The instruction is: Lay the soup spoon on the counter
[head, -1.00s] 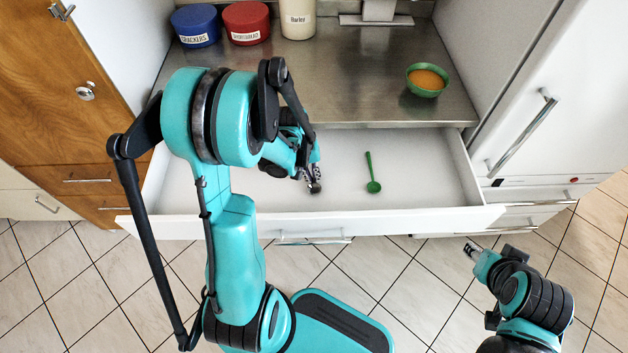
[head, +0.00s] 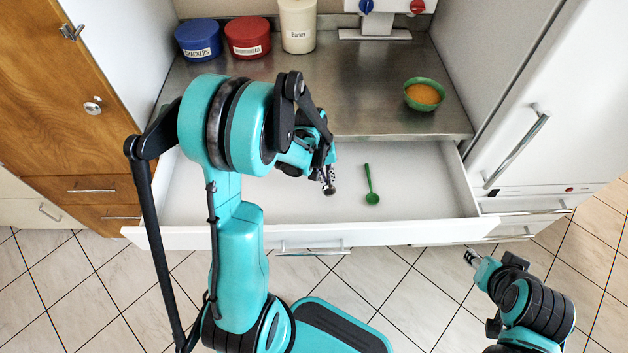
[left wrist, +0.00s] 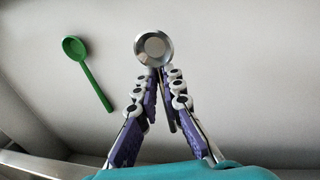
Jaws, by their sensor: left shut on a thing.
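My left gripper (head: 328,176) is over the open white drawer (head: 240,196), left of a green spoon (head: 371,185). In the left wrist view its fingers (left wrist: 161,76) are shut on a metal soup spoon (left wrist: 153,47), whose round silver bowl sticks out past the fingertips. Part of its handle is hidden between the fingers. The green spoon (left wrist: 88,70) lies apart on the drawer floor. The steel counter (head: 350,108) is behind the drawer. My right gripper (head: 471,257) is outside the drawer at lower right, too small to read its fingers.
On the counter stand a blue tub (head: 198,42), a red tub (head: 247,38), a cream canister (head: 298,25) and a green bowl (head: 424,94) with orange contents. The middle of the counter looks clear. A tall white cabinet side (head: 440,60) bounds the right.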

